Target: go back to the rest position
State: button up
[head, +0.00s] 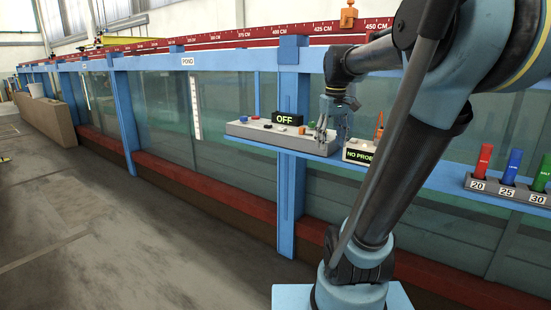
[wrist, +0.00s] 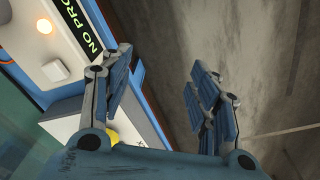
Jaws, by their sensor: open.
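My gripper (head: 335,122) is in front of the blue shelf along the glass flume, between a grey control box and a display box. In the wrist view its two fingers (wrist: 160,95) are spread apart, with nothing between them but the floor beyond. The display box (head: 360,153) reads "NO PROB", the rest hidden behind my arm; in the wrist view its display (wrist: 82,30) lies beside the left finger. The control box (head: 265,131) has several small buttons and a display (head: 287,118) reading "OFF".
A grey rack (head: 507,190) with red, blue and green handles, marked 20, 25 and 30, stands at the right on the shelf. A blue upright post (head: 290,195) stands below the control box. A brown box (head: 45,118) stands far left. The grey floor (head: 110,230) at left is clear.

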jog(key=s+f+m, duration=0.2)
jog(key=s+f, duration=0.7)
jog(key=f, duration=0.2)
jog(key=s+f+m+t, duration=0.1)
jog(key=s+f+m, duration=0.1)
jog(key=s+f, duration=0.6)
notch_tip(320, 180, down, 3)
jog(key=shift+s+f, duration=0.2)
jog(key=shift+s, duration=0.15)
jog(key=shift+d, duration=0.1)
jog(key=shift+w+f, duration=0.2)
jog(key=shift+w, duration=0.3)
